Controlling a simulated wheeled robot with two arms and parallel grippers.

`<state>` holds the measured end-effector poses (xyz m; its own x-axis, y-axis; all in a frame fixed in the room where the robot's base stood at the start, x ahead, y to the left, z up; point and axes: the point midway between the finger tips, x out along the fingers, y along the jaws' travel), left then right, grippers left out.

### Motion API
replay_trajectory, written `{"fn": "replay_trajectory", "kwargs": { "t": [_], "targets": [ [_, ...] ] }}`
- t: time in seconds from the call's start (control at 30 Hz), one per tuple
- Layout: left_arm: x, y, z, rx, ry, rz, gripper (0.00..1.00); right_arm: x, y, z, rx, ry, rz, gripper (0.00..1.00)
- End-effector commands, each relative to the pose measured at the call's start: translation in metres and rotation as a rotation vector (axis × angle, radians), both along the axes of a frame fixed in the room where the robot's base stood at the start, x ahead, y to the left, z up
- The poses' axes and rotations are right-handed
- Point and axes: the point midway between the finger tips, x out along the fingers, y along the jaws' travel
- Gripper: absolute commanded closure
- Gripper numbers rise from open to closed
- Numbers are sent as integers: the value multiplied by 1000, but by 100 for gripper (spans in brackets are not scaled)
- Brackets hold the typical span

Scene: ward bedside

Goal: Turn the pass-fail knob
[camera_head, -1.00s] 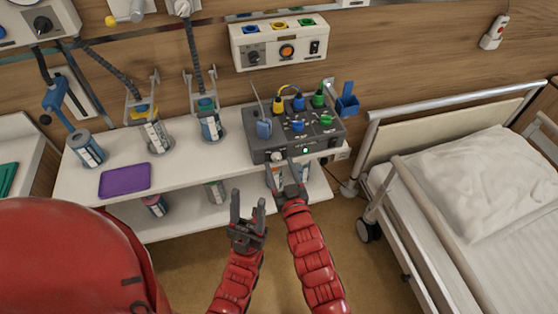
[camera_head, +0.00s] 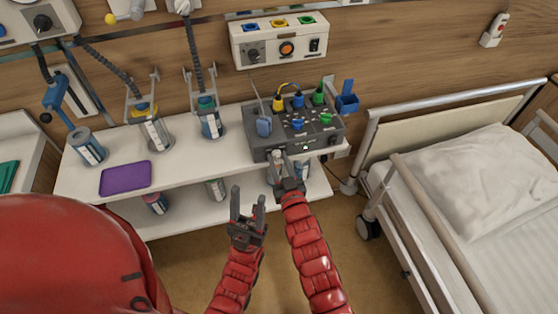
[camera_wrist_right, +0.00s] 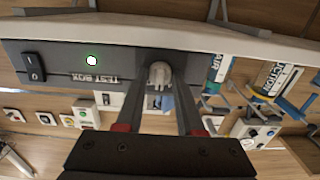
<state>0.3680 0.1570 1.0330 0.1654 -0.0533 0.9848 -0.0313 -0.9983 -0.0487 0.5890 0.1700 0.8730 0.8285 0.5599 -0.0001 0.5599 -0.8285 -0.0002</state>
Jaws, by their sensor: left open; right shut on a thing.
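The dark grey test box (camera_head: 300,135) stands on the shelf unit's top. A pale knob (camera_wrist_right: 160,74) sticks out of its front face, beside the "TEST BOX" lettering and a lit green lamp (camera_wrist_right: 92,61). My right gripper (camera_head: 281,162) is at the box's lower front edge, shut on the knob; in the right wrist view its fingers (camera_wrist_right: 160,90) lie on either side of the knob. The knob's pointer direction is hard to tell. My left gripper (camera_head: 248,205) is open and empty, in front of the shelves, lower and left of the right one.
A black rocker switch (camera_wrist_right: 33,67) sits on the box's front. Cables and plugs stand on its top. Canisters (camera_head: 211,124) and a purple tray (camera_head: 125,178) share the white shelf top (camera_head: 185,160). A bed (camera_head: 470,190) stands at the right.

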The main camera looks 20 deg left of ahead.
Motion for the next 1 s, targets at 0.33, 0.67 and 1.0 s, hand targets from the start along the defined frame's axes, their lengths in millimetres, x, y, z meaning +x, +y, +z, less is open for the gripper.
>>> {"fn": "replay_trajectory", "kwargs": {
  "t": [0.33, 0.67, 1.0],
  "targets": [
    [0, 0, -7, 0, 0, 0, 50, 0, 0, -1, -54, -39, 1, 100],
    [0, 0, -26, 0, 0, 0, 50, 0, 1, -4, -258, -174, 1, 100],
    [0, 0, -43, 0, 0, 0, 50, -1, 1, -2, -486, -331, 1, 100]
  ]
}}
